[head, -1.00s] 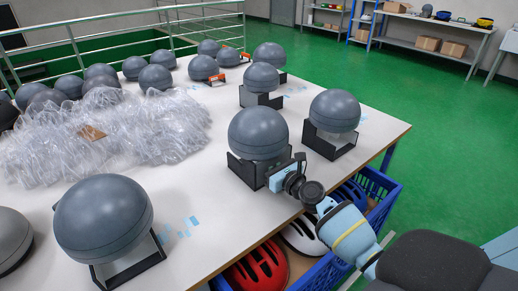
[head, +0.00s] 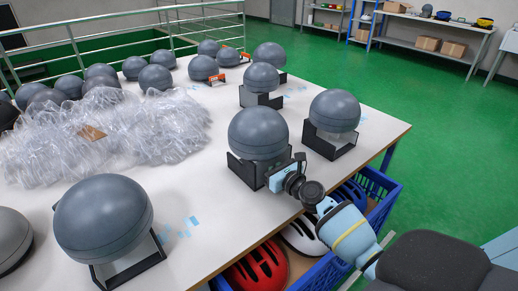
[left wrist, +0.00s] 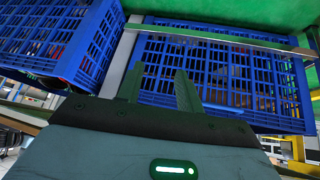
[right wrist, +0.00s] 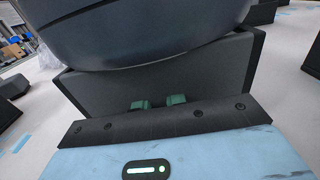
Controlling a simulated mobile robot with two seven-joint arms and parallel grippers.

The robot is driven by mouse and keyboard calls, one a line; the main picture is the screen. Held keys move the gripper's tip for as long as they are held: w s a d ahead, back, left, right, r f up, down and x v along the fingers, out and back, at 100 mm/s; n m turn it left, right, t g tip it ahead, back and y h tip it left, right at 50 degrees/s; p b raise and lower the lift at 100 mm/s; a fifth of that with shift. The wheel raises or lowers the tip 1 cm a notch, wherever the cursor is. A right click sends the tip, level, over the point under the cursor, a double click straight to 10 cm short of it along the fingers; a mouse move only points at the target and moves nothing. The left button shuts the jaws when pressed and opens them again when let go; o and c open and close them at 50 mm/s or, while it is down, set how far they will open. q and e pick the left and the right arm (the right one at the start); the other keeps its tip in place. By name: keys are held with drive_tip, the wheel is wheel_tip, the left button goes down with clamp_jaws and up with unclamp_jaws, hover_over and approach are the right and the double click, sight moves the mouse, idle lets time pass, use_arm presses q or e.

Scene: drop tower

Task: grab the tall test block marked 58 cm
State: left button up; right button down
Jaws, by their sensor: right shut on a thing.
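A dark grey dome (head: 258,133) sits on a test block in a black angled stand (head: 243,168) at the table's front edge. I cannot read a 58 cm mark in any view. My right gripper (right wrist: 158,102) is at the front of this block, below the dome. In the right wrist view its green fingertips are close together against the grey block face (right wrist: 215,75), and it is shut on the block. The dome (right wrist: 130,30) fills the top of that view. My left gripper (left wrist: 158,88) is open and empty, low down, facing blue crates.
Similar domes on stands are at the right (head: 335,110), behind (head: 262,77) and front left (head: 103,215). Crumpled clear plastic (head: 150,125) covers the table's left middle. Blue crates (head: 378,188) with helmets are under the front edge. Green floor (head: 440,130) is clear at right.

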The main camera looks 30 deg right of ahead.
use_arm(q)
drive_tip(key=shift+r, duration=0.1)
use_arm(e)
drive_tip(key=shift+r, duration=0.25)
